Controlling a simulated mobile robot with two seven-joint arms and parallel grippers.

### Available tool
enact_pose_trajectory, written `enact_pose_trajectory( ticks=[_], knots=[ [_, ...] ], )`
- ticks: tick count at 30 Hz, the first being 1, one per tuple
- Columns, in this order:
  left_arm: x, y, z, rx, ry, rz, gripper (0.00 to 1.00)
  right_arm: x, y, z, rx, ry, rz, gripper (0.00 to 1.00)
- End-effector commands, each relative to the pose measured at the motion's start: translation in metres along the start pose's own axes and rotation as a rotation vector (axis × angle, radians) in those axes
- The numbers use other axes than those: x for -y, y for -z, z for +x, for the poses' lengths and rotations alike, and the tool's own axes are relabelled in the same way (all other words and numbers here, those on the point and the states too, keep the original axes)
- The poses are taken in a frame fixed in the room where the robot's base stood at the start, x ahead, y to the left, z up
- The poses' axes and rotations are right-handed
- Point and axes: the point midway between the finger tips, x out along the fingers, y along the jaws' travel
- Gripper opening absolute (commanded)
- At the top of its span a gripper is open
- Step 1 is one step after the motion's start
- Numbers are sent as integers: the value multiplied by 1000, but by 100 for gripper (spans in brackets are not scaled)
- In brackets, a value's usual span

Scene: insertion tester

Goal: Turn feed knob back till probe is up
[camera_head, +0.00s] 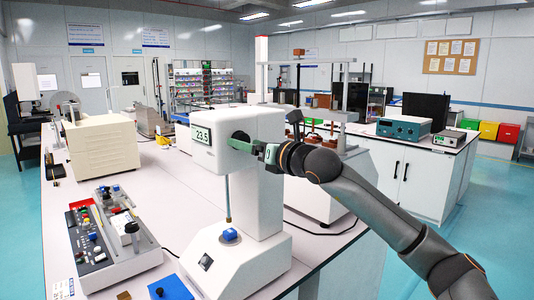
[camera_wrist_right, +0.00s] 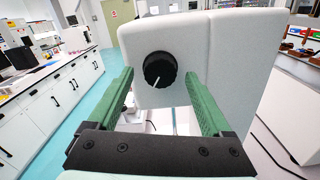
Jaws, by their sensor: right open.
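The white insertion tester (camera_head: 262,178) stands on the table, with a small display reading 23.5 (camera_head: 202,135). Its black feed knob (camera_wrist_right: 160,69) is on the side of the head, with a white mark pointing down and left; the knob also shows in the head view (camera_head: 240,137). My right gripper (camera_wrist_right: 158,74) is open, its green fingers on either side of the knob with gaps visible; I cannot tell how far they reach along it. My left gripper is not in view.
A control panel box (camera_head: 108,238) with buttons lies left of the tester, and a cream instrument box (camera_head: 101,144) stands behind it. Another blue block (camera_head: 170,288) is at the front edge.

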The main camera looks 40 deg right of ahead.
Motion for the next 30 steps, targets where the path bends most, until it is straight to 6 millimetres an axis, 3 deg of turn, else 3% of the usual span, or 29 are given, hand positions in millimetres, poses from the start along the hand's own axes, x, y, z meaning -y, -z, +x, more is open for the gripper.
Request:
enact_pose_trajectory(
  ticks=[9, 15, 23, 30],
  knots=[
    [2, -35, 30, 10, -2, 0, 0, 2, 8, -68, -1, 3, -8, 84],
    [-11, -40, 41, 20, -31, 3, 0, 2, 6, -97, -1, 4, -5, 84],
    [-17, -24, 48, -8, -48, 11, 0, 0, 2, -111, -2, 1, -1, 84],
    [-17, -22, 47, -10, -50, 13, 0, 0, 1, -111, -2, 0, -1, 84]
  ],
)
